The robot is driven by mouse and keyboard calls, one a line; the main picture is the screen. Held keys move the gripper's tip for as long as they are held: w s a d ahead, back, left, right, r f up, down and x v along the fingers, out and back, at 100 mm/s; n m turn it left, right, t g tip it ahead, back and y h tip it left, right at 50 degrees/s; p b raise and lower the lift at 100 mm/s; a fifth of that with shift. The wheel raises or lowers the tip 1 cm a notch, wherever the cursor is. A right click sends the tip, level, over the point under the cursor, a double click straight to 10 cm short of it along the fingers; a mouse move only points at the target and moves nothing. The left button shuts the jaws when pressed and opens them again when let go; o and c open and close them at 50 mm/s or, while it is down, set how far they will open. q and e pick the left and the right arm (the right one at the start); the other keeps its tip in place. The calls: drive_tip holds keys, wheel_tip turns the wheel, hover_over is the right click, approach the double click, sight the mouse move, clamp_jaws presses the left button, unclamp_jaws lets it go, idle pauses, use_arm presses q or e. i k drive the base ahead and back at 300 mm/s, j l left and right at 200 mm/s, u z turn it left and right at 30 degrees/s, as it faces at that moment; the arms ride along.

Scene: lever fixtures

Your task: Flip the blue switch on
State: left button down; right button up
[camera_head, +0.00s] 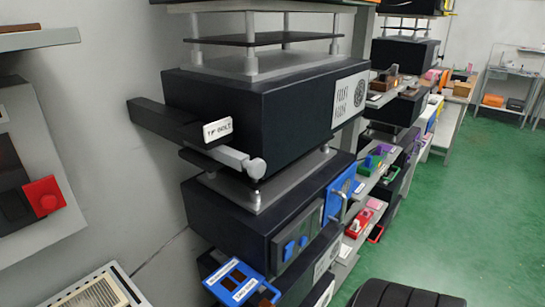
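Several blue parts show on the stacked dark fixtures. A blue panel (236,281) with dark red inserts and white labels sits low in front, tilted, with a blue loop at its right end. A blue plate (338,195) with a metal handle stands on the right side of the middle dark box. Neither of my grippers is in view.
Large dark boxes (295,115) stand stacked along the wall. A labelled black bar (170,122) juts out at their left. A red part (43,196) is on a grey wall panel. Farther shelves hold coloured fixtures. Green floor (470,190) is open at right.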

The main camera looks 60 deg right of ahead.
sight(288, 250)
drive_tip(key=z, duration=1.9)
